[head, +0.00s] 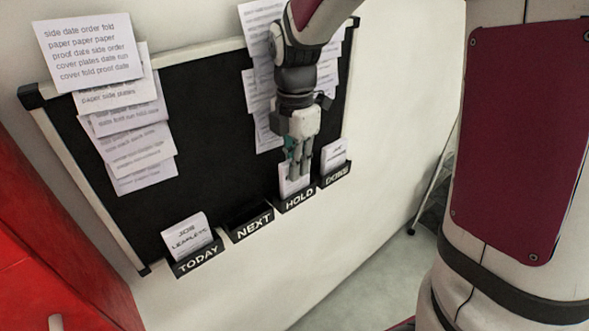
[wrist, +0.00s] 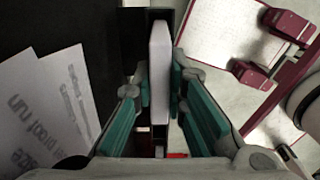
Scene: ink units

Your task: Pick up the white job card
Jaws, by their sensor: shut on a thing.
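A white job card (head: 293,187) stands in the black pocket labelled HOLD (head: 300,200) at the bottom of the board. My gripper (head: 298,165) points down at this pocket, with its fingers at the card's upper part. In the wrist view the card (wrist: 160,65) shows edge-on as a narrow white strip between the teal finger pads of my gripper (wrist: 160,90), which is shut on it. The card's lower part is hidden in the pocket in the head view, and any print on it is partly hidden by the fingers.
Other white cards stand in the TODAY pocket (head: 199,260) and the DONE pocket (head: 337,176). The NEXT pocket (head: 250,226) looks empty. Printed sheets hang at the left (head: 88,50) and behind my arm on the black board (head: 215,130). A red cabinet (head: 40,240) stands at left.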

